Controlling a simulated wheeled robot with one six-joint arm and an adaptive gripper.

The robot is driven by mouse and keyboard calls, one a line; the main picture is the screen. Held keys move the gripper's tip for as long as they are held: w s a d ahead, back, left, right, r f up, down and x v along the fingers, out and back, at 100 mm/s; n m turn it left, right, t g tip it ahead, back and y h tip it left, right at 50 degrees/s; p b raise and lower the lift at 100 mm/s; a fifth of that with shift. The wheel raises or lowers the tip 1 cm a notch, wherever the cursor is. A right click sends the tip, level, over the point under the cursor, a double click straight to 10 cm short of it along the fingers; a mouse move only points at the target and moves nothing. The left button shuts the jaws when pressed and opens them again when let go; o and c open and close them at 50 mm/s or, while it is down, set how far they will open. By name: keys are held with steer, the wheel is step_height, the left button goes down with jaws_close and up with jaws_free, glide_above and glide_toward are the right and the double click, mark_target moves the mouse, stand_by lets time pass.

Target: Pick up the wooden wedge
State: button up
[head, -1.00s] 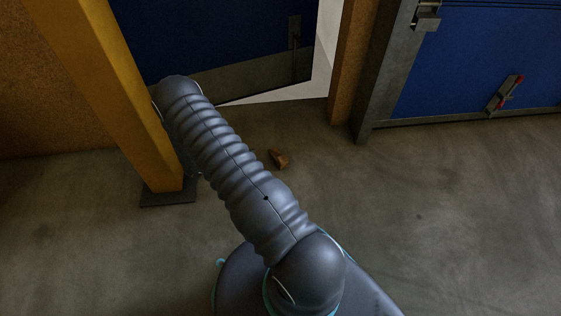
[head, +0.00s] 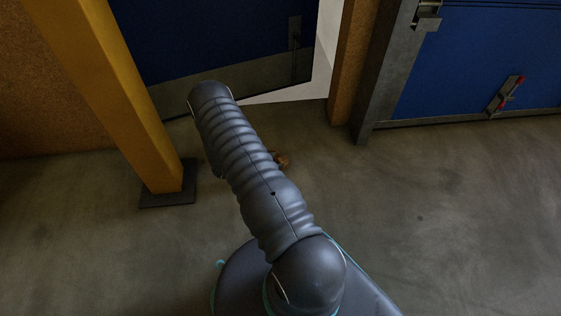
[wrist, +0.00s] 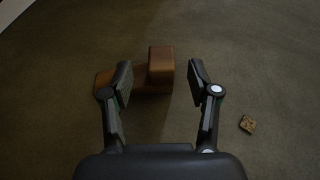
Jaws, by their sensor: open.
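The wooden wedge (wrist: 160,66) is a brown block on the floor in the wrist view, with a raised part and a lower part reaching left behind my left finger. In the head view a small part of the wedge (head: 283,161) shows beside my arm, which hides the rest. My gripper (wrist: 158,82) is open and empty. Its two fingers point toward the wedge, and the raised part lies between the fingertips in the picture. I cannot tell how far the fingers are above it. The gripper is hidden behind my arm in the head view.
A small brown chip (wrist: 247,124) lies on the floor right of my gripper. A yellow post (head: 120,100) with a dark foot plate stands to the left. A blue door (head: 230,40) and an orange-brown pillar (head: 352,65) stand behind. The floor to the right is clear.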

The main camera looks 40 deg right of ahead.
mark_target(279, 160)
steer(key=x, duration=0.4)
steer(key=shift+s+d+f, duration=0.1)
steer(key=shift+s, duration=0.05)
jaws_close()
